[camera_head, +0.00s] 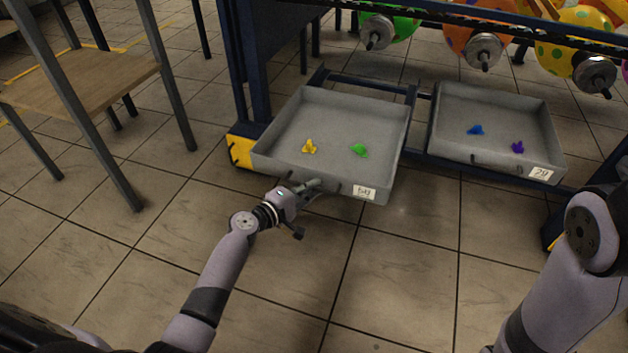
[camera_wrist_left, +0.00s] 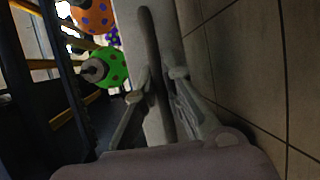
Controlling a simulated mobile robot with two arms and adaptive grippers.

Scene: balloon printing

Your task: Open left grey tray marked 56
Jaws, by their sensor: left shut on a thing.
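The left grey tray (camera_head: 384,150) is slid out toward me from the blue rack, and its inside shows. It holds a yellow piece (camera_head: 309,146) and a green piece (camera_head: 360,151). A white label (camera_head: 364,193) is on its front, but I cannot read its number clearly. My left gripper (camera_head: 312,187) is at the tray's front wall, shut on its dark handle. In the left wrist view the fingers (camera_wrist_left: 163,88) sit on both sides of the handle bar (camera_wrist_left: 150,40). My right arm shows at the right, but its gripper is out of view.
A second grey tray (camera_head: 490,102) to the right holds a blue and a purple piece. Colourful balloons (camera_head: 580,42) on metal fittings hang above. A wooden-topped stool (camera_head: 80,80) stands at the left. The tiled floor in front is clear.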

